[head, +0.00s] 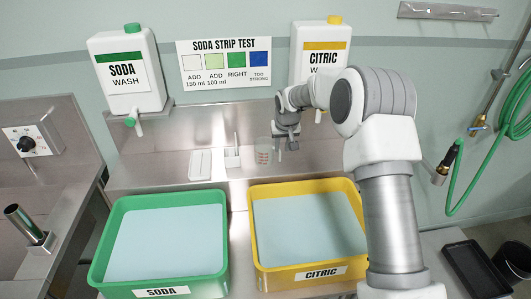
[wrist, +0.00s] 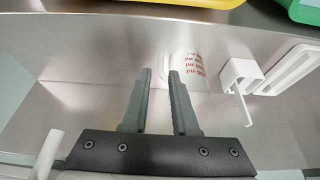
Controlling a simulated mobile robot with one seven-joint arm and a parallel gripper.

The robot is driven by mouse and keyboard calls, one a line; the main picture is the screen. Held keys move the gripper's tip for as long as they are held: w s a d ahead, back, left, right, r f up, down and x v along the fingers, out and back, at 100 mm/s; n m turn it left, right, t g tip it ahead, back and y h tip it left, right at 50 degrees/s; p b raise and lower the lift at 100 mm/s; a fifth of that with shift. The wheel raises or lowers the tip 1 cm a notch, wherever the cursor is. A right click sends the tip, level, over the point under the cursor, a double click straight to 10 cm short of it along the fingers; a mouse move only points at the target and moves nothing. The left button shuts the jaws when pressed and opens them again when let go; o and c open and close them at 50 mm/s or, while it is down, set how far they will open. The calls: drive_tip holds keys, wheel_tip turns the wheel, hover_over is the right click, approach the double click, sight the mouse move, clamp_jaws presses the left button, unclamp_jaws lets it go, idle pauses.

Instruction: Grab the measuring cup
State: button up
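The measuring cup (head: 264,150) is small and clear with red markings. It stands on the steel ledge below the strip-test sign, and my gripper (head: 285,143) is close to its right side. In the wrist view the measuring cup (wrist: 192,66) lies just beyond the fingertips, a little right of centre. Its pale handle shows near the gap between the fingertips. My gripper (wrist: 160,74) has its two dark fingers apart, with nothing clearly held. The right fingertip overlaps the cup's edge in the picture; I cannot tell whether they touch.
A white holder (head: 232,158) and a flat white case (head: 200,164) stand left of the cup. The green soda tub (head: 98,270) and yellow citric tub (head: 256,268) lie in front. The soda jug (head: 125,73) and citric jug (head: 322,58) hang above.

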sight(280, 156)
drive_tip(key=shift+p+x, duration=0.65)
drive_tip(key=shift+x, duration=2.8)
drive_tip(key=shift+s+a, duration=0.1)
drive_tip(key=shift+c, duration=0.4)
clamp_jaws()
